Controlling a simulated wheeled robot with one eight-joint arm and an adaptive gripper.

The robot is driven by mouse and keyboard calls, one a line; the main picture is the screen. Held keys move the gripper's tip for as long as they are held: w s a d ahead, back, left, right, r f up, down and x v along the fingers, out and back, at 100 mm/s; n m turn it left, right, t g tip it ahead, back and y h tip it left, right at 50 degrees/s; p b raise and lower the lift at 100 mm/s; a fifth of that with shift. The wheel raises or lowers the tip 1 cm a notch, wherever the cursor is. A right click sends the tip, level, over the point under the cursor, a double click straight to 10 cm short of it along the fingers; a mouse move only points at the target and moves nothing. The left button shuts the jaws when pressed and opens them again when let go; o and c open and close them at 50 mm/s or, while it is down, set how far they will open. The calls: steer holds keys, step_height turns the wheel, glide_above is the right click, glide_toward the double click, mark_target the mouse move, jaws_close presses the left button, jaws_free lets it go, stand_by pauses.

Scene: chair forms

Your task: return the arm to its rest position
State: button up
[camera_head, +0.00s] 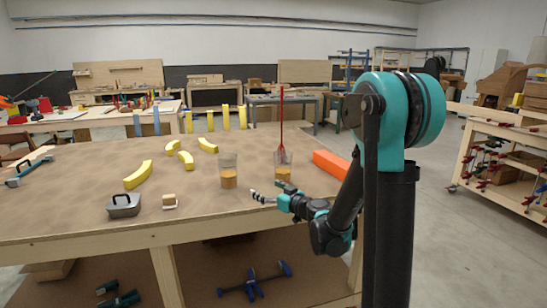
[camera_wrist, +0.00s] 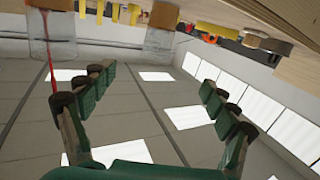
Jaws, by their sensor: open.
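My arm reaches from the right over the front of the workbench in the head view. My gripper (camera_head: 254,195) is above the bench's front edge, pointing left, with its fingers spread and nothing between them. In the wrist view, my gripper (camera_wrist: 158,82) also shows its two green fingers wide apart and empty. That view is upside down, with the bench at the top and the ceiling below.
The workbench (camera_head: 80,222) carries a second glass (camera_head: 228,162), an orange block (camera_head: 330,163), yellow curved pieces (camera_head: 139,175), a grey handled box (camera_head: 124,206) and a small wooden-topped item (camera_head: 169,199). A shelf rack (camera_head: 500,165) stands at right. Floor between is clear.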

steer(key=s+d+f+m+g+h, duration=0.2)
steer(key=s+d+f, duration=0.3)
steer(key=s, duration=0.4)
steer(key=s+d+f+m+g+h, duration=0.3)
steer(key=s+d+f+g+h, duration=0.1)
steer(key=s+d, duration=0.4)
steer(key=s+d+f+m+g+h, duration=0.2)
steer(key=s+d+f, duration=0.5)
steer(key=s, duration=0.4)
steer(key=f+g+h, duration=0.1)
steer(key=h, duration=0.1)
steer(key=shift+s+m+h, duration=0.25)
steer(key=shift+m+h, duration=0.05)
steer(key=shift+m, duration=0.1)
steer(key=shift+d, duration=0.1)
